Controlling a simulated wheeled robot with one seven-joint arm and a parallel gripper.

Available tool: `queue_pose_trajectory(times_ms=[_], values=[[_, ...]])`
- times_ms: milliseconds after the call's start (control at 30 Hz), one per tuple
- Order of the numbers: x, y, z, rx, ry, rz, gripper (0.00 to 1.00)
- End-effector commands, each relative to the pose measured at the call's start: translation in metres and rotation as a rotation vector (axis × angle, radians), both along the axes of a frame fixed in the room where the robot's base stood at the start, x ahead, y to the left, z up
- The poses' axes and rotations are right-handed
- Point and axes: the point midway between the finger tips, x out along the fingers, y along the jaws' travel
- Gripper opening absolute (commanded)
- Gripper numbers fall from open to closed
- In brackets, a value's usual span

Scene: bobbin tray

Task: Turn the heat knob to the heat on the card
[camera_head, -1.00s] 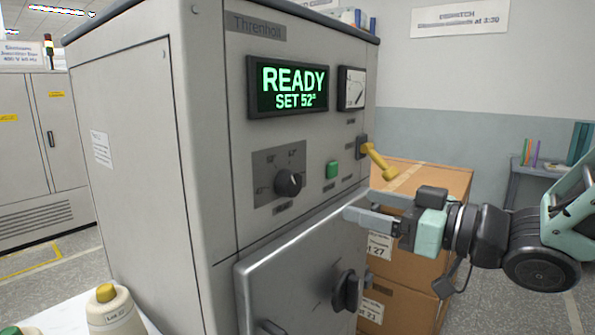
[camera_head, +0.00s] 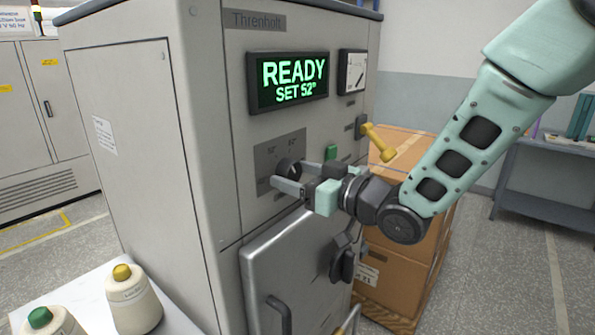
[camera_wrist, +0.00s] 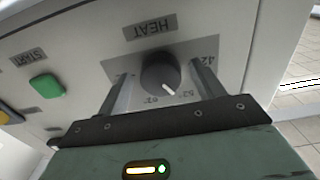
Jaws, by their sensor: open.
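The dark round heat knob (camera_head: 289,170) is on the front panel of the grey Threnholt machine. In the wrist view the heat knob (camera_wrist: 160,73) appears upside down under the word HEAT, its white mark near the 52° print. The 42° print is at its right. My gripper (camera_head: 284,179) is open at the panel; in the wrist view its two fingers (camera_wrist: 161,78) stand on either side of the knob, with gaps visible. The display (camera_head: 289,82) reads READY, SET 52°. I cannot make out a heat card; a paper sheet (camera_head: 104,137) on the machine's side is unreadable.
A green start button (camera_wrist: 46,88) and a yellow lever (camera_head: 379,143) are close to the knob. The machine door (camera_head: 287,265) with a dark latch is below. Cardboard boxes (camera_head: 408,265) stand at right. Cones of thread (camera_head: 134,301) stand on a white surface at lower left.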

Motion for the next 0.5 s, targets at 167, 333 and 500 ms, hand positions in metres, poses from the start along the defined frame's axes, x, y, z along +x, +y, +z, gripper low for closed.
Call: queue_pose_trajectory(times_ms=[167,333,500], values=[[0.0011,0.0017,-0.0004,-0.001,0.001,0.0,0.68],[0.001,0.0015,-0.0003,0.0,0.0,0.0,0.54],[0.0009,0.0015,-0.0002,0.0,0.0,0.0,0.23]])
